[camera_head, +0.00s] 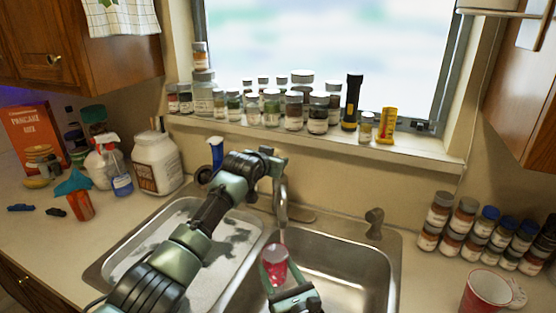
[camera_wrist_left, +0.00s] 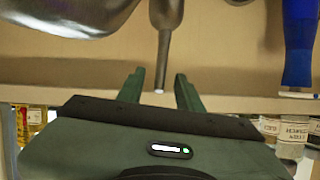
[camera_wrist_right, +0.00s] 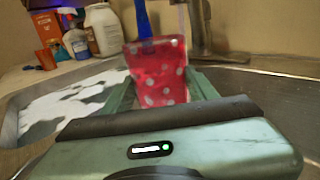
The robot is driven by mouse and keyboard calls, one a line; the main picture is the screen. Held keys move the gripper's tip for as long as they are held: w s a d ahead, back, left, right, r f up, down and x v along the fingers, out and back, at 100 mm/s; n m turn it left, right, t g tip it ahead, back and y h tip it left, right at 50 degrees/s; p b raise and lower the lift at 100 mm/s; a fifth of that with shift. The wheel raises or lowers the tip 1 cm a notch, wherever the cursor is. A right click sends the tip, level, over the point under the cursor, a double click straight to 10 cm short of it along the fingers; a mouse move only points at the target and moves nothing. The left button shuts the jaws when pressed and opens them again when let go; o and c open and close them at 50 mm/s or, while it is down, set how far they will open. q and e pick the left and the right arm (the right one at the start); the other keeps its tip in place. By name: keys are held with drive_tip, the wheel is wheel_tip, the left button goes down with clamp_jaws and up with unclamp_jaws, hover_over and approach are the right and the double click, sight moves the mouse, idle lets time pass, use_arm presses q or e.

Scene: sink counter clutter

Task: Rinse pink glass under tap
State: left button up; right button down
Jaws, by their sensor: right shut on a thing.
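The pink glass (camera_head: 275,258), with pale dots, is upright over the right sink basin, just under the tap spout (camera_head: 282,205). My right gripper (camera_head: 285,290) is shut on it; the right wrist view shows the glass (camera_wrist_right: 158,72) between the fingers (camera_wrist_right: 160,90). A thin pale streak runs above the glass; I cannot tell surely whether it is water. My left arm crosses the left basin, and its gripper (camera_head: 270,158) is at the top of the tap. In the left wrist view the left fingers (camera_wrist_left: 160,82) stand apart on either side of the thin metal tap lever (camera_wrist_left: 163,55).
Jars (camera_head: 293,110) and a flashlight (camera_head: 352,100) line the windowsill. Stacked jars (camera_head: 455,225) and a red cup (camera_head: 485,292) are on the right counter. Cleaning bottles crowd the left counter.

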use_arm(q)
drive_tip(key=shift+x, duration=1.05)
clamp_jaws()
drive_tip(key=shift+f, duration=0.1)
idle(0.8)
